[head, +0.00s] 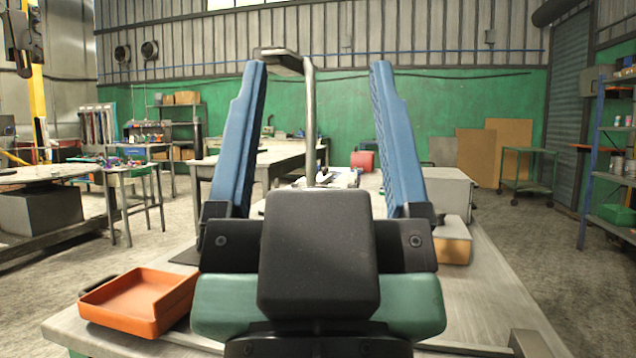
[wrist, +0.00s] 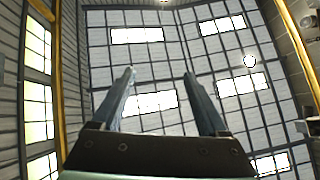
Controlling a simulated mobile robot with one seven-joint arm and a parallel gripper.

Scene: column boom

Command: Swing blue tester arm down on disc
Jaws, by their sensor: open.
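My gripper (head: 318,66) is raised in front of the head camera, its two blue fingers upright and wide apart with nothing held between them. It also shows in the wrist view (wrist: 158,75), pointing up toward the roof. I cannot make out a blue tester arm or a disc in either view; my gripper and wrist cover the middle of the workbench (head: 490,290). A bent grey metal post (head: 311,125) rises behind the fingers, and small white items (head: 343,179) lie near its foot, too covered to identify.
An orange tray (head: 135,300) sits at the bench's front left. A tan box (head: 455,250) stands right of my gripper, with a grey box (head: 448,187) behind it. A red object (head: 362,161) is farther back. The bench's right front is mostly bare.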

